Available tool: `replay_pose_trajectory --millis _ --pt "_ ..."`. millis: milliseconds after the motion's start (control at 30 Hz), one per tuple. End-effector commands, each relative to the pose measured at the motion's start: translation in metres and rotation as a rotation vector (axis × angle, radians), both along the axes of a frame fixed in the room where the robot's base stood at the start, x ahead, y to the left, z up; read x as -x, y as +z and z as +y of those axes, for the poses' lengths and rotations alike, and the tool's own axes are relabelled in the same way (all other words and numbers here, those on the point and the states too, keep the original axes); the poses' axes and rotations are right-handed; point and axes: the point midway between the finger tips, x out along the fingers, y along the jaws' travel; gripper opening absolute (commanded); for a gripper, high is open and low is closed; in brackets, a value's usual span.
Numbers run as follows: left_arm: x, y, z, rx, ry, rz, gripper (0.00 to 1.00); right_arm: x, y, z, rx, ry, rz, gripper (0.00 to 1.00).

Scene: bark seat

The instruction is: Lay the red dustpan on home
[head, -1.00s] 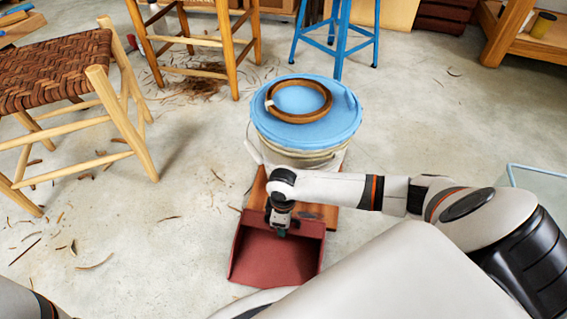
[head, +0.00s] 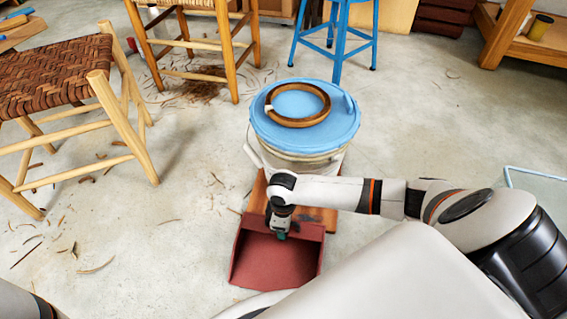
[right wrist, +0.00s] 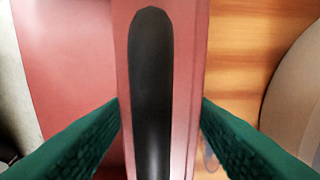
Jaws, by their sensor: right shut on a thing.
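The red dustpan (head: 272,262) lies at the lower middle of the head view, in front of the white bucket, with its open pan toward me. Its back edge is by a wooden board (head: 318,216). My right gripper (head: 279,232) is over the back of the dustpan. In the right wrist view its green fingers (right wrist: 160,125) are on both sides of the red handle (right wrist: 185,40) with a black inlay. The board (right wrist: 240,50) shows beside the handle there. I see nothing marked as home. My left gripper is out of view.
A white bucket (head: 300,161) with a blue lid (head: 335,130) stands on the board, a brown ring (head: 298,119) on its lid. A woven stool (head: 110,95) is at left, a blue stool (head: 338,40) behind. Bark strips litter the left floor; the right middle floor is clear.

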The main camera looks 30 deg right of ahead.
Motion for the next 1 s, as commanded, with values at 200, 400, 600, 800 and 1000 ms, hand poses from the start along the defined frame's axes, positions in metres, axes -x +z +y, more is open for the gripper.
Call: replay_pose_trajectory --millis 200,400,600,800,1000 --pt "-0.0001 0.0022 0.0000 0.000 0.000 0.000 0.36 0.0003 -0.0041 0.0003 0.000 0.000 0.001 0.08" --pt "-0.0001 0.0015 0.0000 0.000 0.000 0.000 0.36 0.0001 -0.0040 0.0001 0.000 0.000 0.000 0.76" --pt "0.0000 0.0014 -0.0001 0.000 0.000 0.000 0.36 0.0004 -0.0043 -0.0001 0.001 0.000 0.001 0.82" --pt "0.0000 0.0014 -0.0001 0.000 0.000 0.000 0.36 0.0003 -0.0042 -0.0002 0.001 0.000 0.001 0.90" --pt "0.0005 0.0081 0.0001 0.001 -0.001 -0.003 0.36 0.0002 0.0017 -0.0001 0.001 0.000 0.001 0.90"
